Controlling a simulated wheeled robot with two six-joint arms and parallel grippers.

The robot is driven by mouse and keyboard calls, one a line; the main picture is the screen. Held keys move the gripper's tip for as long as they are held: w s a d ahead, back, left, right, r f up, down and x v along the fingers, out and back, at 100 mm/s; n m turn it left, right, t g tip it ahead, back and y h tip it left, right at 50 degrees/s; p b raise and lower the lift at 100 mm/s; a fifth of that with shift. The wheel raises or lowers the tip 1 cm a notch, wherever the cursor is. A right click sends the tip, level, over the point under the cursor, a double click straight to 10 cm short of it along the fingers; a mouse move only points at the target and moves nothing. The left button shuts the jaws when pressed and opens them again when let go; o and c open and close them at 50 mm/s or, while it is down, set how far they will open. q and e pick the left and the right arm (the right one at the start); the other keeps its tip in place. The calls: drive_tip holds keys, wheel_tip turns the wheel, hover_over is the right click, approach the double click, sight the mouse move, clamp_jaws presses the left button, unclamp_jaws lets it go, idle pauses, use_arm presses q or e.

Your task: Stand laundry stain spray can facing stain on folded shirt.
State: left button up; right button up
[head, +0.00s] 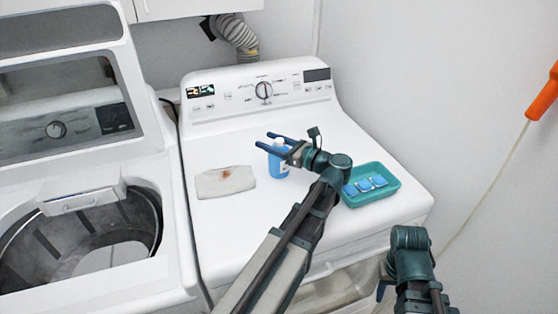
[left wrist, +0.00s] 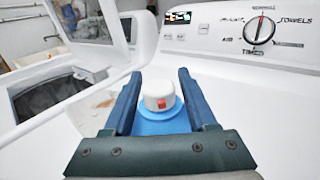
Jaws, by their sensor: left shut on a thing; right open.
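The spray can (head: 279,163) is blue with a white cap and appears upright just right of the folded shirt on the dryer top; I cannot tell whether its base touches. The beige folded shirt (head: 208,186) lies flat with a brownish stain (head: 226,175) near its top middle. My left gripper (head: 267,140) is shut on the can. In the left wrist view the white cap (left wrist: 157,90) is between my blue fingers, its red nozzle facing the camera. My right gripper (head: 381,290) is low at the right, in front of the dryer, mostly hidden by its own wrist.
A teal tray (head: 393,192) with blue packets (head: 371,183) stands on the dryer's right side, close to my left wrist. The dryer's control panel (head: 264,89) rises behind. An open washer (head: 80,250) is at left. The dryer top in front of the shirt is clear.

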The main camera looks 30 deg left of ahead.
use_arm(q)
clamp_jaws()
drive_tip(key=shift+r+p, duration=0.85)
drive_tip(key=shift+p, duration=0.1)
wheel_tip(320, 180, up, 2)
drive_tip(key=shift+r+p, duration=0.2)
drive_tip(key=shift+p, duration=0.9)
drive_tip(key=s+d, duration=0.9)
drive_tip(key=s, duration=0.3)
drive_tip(key=shift+s+d+r+p, duration=0.25)
drive_tip(key=shift+s+r+p, duration=0.15)
drive_tip(key=shift+r+p, duration=0.05)
drive_tip(key=shift+w, duration=0.1)
